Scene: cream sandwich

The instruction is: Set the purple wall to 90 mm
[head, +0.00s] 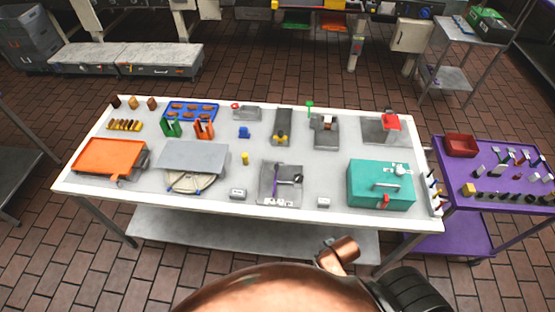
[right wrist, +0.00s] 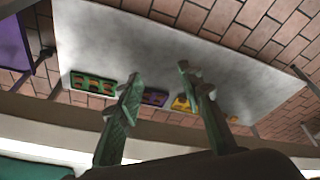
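A thin purple upright piece (head: 273,189), likely the purple wall, stands on a grey metal plate (head: 266,170) at the front middle of the white table. A dark arm with a black knob (head: 298,178) is beside it. Small pale markings lie along the plate's front edge, too small to read, so I cannot tell the wall's setting. My right gripper (right wrist: 160,75) shows only in the right wrist view, its two green fingers apart with nothing between them. It is away from the purple wall. My left gripper is not in view.
On the white table (head: 330,217) are a teal box (head: 380,186), an orange tray (head: 108,155), a grey plate on a round base (head: 193,157) and small grey boxes beside the plate. A purple cart (head: 480,215) stands right. The wrist view shows green (right wrist: 92,83) and purple (right wrist: 154,97) trays.

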